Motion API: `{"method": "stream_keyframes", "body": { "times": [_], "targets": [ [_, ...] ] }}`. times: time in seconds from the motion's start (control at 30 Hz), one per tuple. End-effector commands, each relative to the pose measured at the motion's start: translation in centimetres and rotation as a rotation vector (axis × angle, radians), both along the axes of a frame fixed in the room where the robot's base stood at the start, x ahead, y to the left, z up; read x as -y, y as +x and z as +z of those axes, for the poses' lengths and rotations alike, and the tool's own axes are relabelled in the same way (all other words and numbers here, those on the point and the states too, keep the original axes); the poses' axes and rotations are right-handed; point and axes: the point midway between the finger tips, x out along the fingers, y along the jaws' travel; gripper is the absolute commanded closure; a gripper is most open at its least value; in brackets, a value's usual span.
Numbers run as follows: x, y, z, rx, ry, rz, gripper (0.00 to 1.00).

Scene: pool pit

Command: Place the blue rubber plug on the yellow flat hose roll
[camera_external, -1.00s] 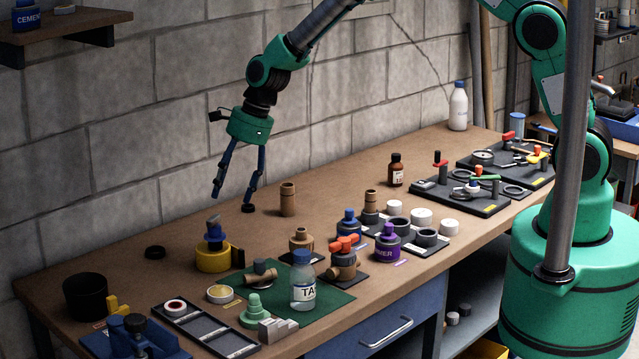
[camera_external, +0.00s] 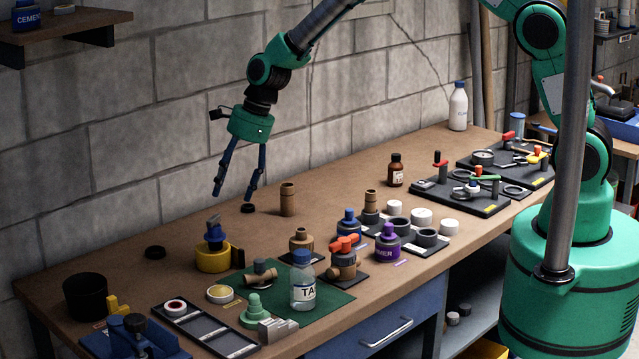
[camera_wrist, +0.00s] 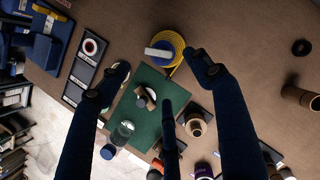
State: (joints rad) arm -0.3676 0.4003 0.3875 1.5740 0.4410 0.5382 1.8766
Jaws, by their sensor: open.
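The yellow flat hose roll (camera_external: 213,258) lies on the bench at left of centre, by the green mat's far corner. The blue rubber plug (camera_external: 215,236) stands roughly upright on the roll, with a pale, slanted piece at its top. In the wrist view, the yellow coils (camera_wrist: 178,67) show around the blue plug (camera_wrist: 169,41), partly covered by the pale piece. My gripper (camera_external: 234,194) is open and empty, above the bench and apart from the plug. In the wrist view, its dark fingers (camera_wrist: 158,72) spread over the mat, with one tip near the roll.
A green mat (camera_external: 335,297) holds a clear bottle (camera_external: 303,285) and fittings. A brown cylinder (camera_external: 288,199) stands right of my gripper, and a small black ring (camera_external: 248,208) lies below it. A black cup (camera_external: 85,296) is at left. Bare bench lies behind the roll.

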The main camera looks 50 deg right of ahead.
Motion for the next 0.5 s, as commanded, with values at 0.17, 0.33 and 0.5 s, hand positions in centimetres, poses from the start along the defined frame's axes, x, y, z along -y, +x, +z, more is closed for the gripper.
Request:
{"method": "stream_keyframes", "body": {
  "times": [0.17, 0.33, 0.5],
  "targets": [
    [1.2, -0.4, 2.3, 0.027, -0.011, 0.049, 0.36],
    [3.8, -1.6, 6.8, 0.086, -0.040, 0.159, 0.36],
    [7.4, -3.8, 12.3, 0.163, -0.089, 0.312, 0.36]
  ]
}}
